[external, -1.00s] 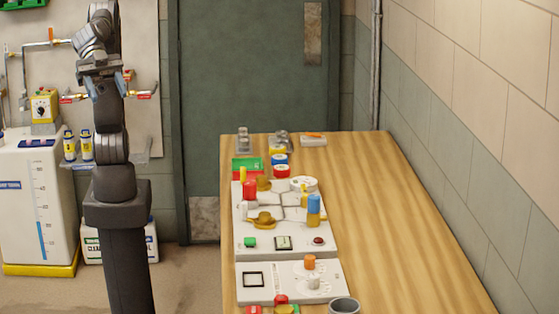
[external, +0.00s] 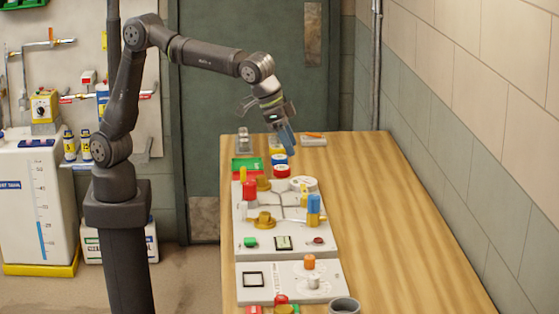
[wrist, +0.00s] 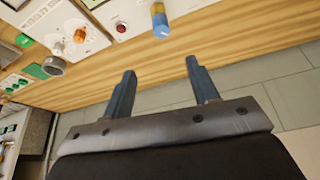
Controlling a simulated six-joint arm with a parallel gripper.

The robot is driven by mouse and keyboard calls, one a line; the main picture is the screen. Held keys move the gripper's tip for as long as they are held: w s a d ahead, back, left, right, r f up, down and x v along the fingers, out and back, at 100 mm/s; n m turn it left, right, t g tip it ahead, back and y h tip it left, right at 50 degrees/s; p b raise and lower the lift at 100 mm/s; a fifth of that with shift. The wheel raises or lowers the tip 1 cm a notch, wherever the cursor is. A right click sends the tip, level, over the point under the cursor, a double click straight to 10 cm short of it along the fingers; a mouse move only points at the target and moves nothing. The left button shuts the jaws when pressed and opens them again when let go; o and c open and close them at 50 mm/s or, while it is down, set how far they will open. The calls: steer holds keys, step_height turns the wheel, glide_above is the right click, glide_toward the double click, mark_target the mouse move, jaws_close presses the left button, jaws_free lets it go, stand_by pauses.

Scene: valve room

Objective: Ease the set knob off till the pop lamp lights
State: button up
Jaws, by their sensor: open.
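An orange knob (external: 310,262), probably the set knob, stands on a white fitting on the small white front panel (external: 272,291). It also shows in the wrist view (wrist: 80,35), at the upper left. I cannot tell which part is the pop lamp. A dark red round cap (external: 318,240) sits on the larger panel behind; it shows unlit in the wrist view (wrist: 121,27). My gripper (external: 287,138) is open and empty, above the far part of the bench, well away from the orange knob. Its two blue-grey fingers (wrist: 161,66) are apart with nothing between them.
The larger panel (external: 244,225) carries brass valves (external: 264,221), a red cap (external: 250,190) and a tall blue-and-yellow cylinder (external: 313,208). A grey cup (external: 344,306) stands at the front. The bench's right side (external: 400,230) is clear, beside a wall.

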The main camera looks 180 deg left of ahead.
mark_target(313, 197)
steer(key=x, duration=1.7)
steer(key=shift+s+f, duration=0.2)
steer(key=shift+f, duration=0.1)
steer(key=shift+c, duration=0.4)
steer(key=c, duration=0.9)
steer(key=shift+n+g, duration=0.4)
steer(key=shift+n, duration=0.6)
steer(key=o, duration=1)
steer(key=shift+r, duration=0.1)
